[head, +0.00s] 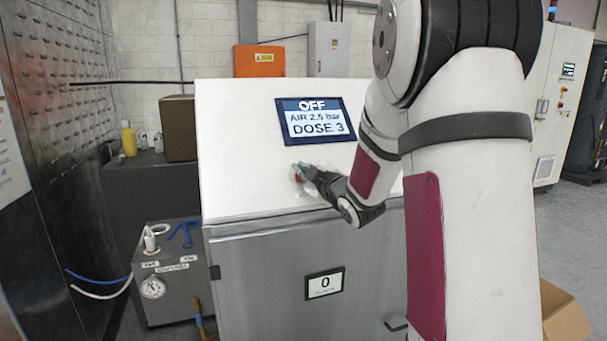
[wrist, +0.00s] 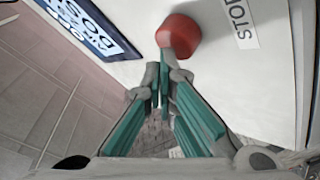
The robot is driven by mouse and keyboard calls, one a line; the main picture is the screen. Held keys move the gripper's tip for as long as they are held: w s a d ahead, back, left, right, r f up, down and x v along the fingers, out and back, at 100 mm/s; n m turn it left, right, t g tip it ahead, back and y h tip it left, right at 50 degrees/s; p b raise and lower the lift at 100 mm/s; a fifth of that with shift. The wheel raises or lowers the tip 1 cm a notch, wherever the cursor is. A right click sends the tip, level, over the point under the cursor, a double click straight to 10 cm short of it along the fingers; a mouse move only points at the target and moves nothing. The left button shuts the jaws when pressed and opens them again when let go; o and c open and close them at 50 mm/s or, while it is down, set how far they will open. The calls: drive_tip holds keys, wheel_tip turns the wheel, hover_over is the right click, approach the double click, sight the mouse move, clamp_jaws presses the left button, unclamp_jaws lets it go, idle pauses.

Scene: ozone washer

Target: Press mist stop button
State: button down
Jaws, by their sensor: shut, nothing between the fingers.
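The mist stop button is a red round button (wrist: 179,35) on the white sloping panel (head: 235,150). A label ending in "STOP" (wrist: 240,18) is beside it in the wrist view. My gripper (wrist: 163,75) is shut and empty, with its tips at the lower edge of the red button in the wrist view. I cannot tell whether they touch it. The display (head: 316,121) reads OFF, AIR 2.5 bar, DOSE 3.
A metal cabinet front (head: 265,275) with a small counter reading 0 (head: 324,285) is below the panel. A grey unit with a gauge (head: 170,265) and hoses stands at left. A cardboard box (head: 565,315) is at lower right. The panel around the button looks clear.

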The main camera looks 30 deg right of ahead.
drive_tip(key=shift+s+a+r, duration=0.1)
drive_tip(key=shift+s+r, duration=0.2)
drive_tip(key=shift+r, duration=0.05)
drive_tip(key=s+r+p, duration=0.1)
drive_tip(key=s+a+r+p, duration=0.1)
drive_tip(key=s+r, duration=0.1)
drive_tip(key=shift+s+r+p, duration=0.2)
drive_tip(key=shift+r+p, duration=0.1)
idle(0.4)
idle(0.6)
drive_tip(key=s+a+f+m+g+y+p, duration=0.1)
drive_tip(key=s+a+m+g, duration=0.2)
drive_tip(key=s+a, duration=0.4)
drive_tip(key=s+a+f+m+g+p, duration=0.1)
drive_tip(key=s+a+g, duration=0.5)
drive_tip(key=s, duration=1.1)
drive_tip(key=s+a+f+m+g+y+p, duration=0.1)
drive_tip(key=s+a+m+g, duration=0.3)
drive_tip(key=s+a, duration=0.6)
drive_tip(key=shift+s+f+m+g+y, duration=0.3)
drive_tip(key=shift+s+f+m, duration=0.2)
drive_tip(key=shift+s+f, duration=0.5)
